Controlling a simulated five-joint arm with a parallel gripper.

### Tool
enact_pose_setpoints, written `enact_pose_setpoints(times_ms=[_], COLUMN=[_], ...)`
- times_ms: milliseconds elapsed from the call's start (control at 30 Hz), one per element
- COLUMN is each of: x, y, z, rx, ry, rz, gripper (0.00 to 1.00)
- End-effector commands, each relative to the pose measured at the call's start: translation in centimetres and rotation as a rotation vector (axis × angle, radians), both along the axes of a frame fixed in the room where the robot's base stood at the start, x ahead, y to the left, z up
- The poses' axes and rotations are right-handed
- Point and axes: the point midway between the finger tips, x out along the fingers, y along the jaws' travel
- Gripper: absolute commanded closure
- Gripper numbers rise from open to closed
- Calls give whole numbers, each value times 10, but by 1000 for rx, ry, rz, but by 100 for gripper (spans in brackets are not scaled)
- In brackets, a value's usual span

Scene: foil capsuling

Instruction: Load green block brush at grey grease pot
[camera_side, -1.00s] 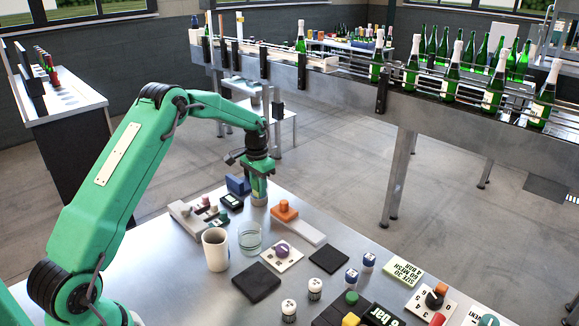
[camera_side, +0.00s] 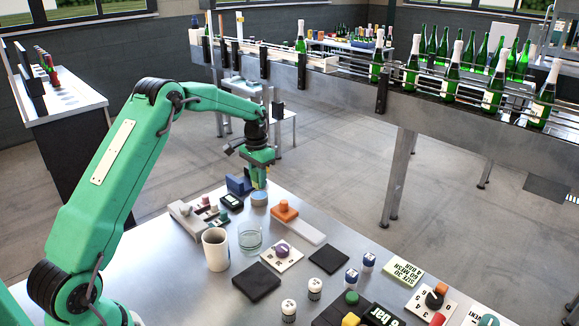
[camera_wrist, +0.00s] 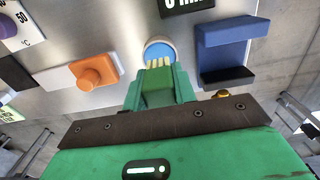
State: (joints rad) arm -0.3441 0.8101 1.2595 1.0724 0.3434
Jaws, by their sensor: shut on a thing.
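My gripper (camera_side: 258,160) is shut on the green block brush, seen in the wrist view as a green block (camera_wrist: 158,98) with pale yellow bristles (camera_wrist: 158,62) pointing away from me. In the side view the brush (camera_side: 258,181) hangs bristles down, just above the small round grease pot (camera_side: 259,199). The pot has a pale grey wall and a blue top surface; it also shows in the wrist view (camera_wrist: 158,43). The bristle tips overlap the pot's near edge in the wrist view, and I cannot tell whether they touch.
A blue bracket-shaped stand (camera_wrist: 226,48) is close beside the pot. An orange knobbed block (camera_side: 285,210) sits at the pot's other side. A mug (camera_side: 215,250), a glass (camera_side: 250,240) and black pads (camera_side: 257,282) stand nearer the camera. Bare metal table lies between pads.

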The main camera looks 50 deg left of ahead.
Motion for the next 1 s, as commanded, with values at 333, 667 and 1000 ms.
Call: enact_pose_setpoints(times_ms=[333, 667, 1000], x=[0, 0, 0], y=[0, 0, 0], z=[20, 36, 37], rx=[0, 1, 0], ry=[-1, -2, -1], rz=[0, 0, 0], gripper=[96, 96, 96])
